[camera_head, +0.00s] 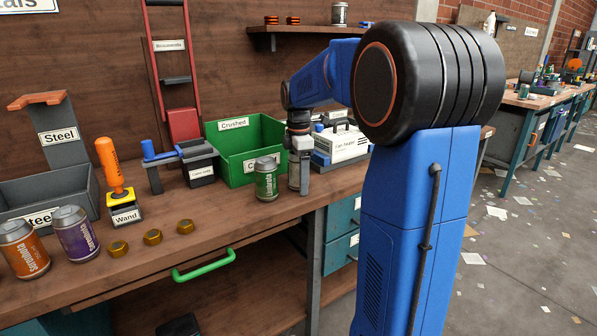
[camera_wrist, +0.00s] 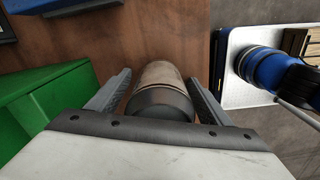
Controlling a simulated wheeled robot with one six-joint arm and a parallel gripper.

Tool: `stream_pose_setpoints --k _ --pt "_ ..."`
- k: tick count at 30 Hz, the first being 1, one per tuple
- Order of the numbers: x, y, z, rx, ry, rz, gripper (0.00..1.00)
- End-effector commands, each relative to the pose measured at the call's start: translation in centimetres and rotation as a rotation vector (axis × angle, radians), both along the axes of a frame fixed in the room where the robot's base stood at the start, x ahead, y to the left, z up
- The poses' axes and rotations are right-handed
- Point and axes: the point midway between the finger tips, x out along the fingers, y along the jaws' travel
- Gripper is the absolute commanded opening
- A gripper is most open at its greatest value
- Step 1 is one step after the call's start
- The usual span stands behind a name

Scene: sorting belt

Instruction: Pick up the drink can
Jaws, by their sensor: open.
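My gripper (camera_head: 301,178) points down over the front of the workbench, right of a green can (camera_head: 266,181) and in front of the green bin. Its jaws are open. In the wrist view a tan-brown cylinder (camera_wrist: 158,76) with a dark rounded end, probably a can, lies between the two fingers (camera_wrist: 160,88), with a small gap on each side. In the head view this cylinder is mostly hidden by a finger. An orange can (camera_head: 24,250) and a purple can (camera_head: 75,234) stand upright at the bench's left front.
The green bin (camera_head: 233,155), labelled Crushed, stands behind the green can; its edge shows in the wrist view (camera_wrist: 45,95). A white labelled box (camera_head: 341,145) stands right of my gripper. Brass nuts (camera_head: 152,238) and a yellow-based wand (camera_head: 121,200) occupy the bench's left.

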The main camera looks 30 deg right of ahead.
Motion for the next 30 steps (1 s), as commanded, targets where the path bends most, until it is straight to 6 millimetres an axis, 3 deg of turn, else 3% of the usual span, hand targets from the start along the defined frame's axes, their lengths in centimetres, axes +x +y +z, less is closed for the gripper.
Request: stream_pose_setpoints --k 5,11,22,30 --pt "0.0 0.0 0.0 0.0 0.0 0.0 0.72" --pt "0.0 0.0 0.0 0.0 0.0 0.0 0.29" --pt "0.1 0.0 0.6 -0.001 -0.002 0.0 0.29" --pt "0.1 0.0 5.0 -0.001 -0.003 0.0 0.29"
